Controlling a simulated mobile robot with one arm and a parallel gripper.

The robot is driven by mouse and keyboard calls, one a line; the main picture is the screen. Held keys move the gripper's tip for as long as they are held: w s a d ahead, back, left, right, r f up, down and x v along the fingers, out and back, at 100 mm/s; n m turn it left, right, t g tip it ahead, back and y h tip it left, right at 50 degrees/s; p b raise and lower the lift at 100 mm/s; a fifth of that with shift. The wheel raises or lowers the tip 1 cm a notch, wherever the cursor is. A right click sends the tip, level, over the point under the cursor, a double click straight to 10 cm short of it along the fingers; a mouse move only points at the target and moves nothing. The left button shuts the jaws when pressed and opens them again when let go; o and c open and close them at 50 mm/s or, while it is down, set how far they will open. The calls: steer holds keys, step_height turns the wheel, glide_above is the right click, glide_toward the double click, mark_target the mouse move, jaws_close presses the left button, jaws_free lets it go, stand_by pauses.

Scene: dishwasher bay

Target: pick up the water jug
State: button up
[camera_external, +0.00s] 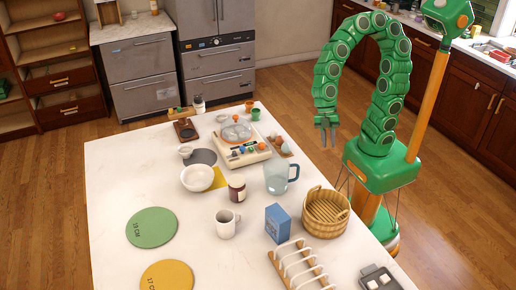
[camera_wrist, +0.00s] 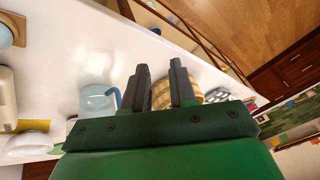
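The water jug (camera_external: 277,177) is clear with a bluish tint and a blue handle on its right. It stands upright on the white table, near the right edge. In the wrist view the jug (camera_wrist: 97,98) shows left of my fingers, its blue handle close to the left finger in the picture. My gripper (camera_external: 328,132) hangs in the air right of the table, above and to the right of the jug, apart from it. In the wrist view my gripper (camera_wrist: 161,78) has its two dark fingers spread with nothing between them.
A wicker basket (camera_external: 326,213) and a blue box (camera_external: 278,223) stand in front of the jug.

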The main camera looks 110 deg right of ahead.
mark_target(297, 176)
steer(key=w+f+n+t+y, duration=0.2)
steer(key=w+n+t+y, duration=0.15)
steer(key=w, duration=0.95)
steer(key=shift+h, duration=0.25)
steer(key=shift+d+f+x, duration=0.15)
steer(key=shift+x, duration=1.75)
steer(key=shift+d+f+x, duration=0.1)
steer(key=shift+d+x, duration=0.1)
steer(key=shift+x, duration=1.7)
steer(key=shift+w, duration=0.15)
steer(key=shift+c, duration=0.2)
jaws_close()
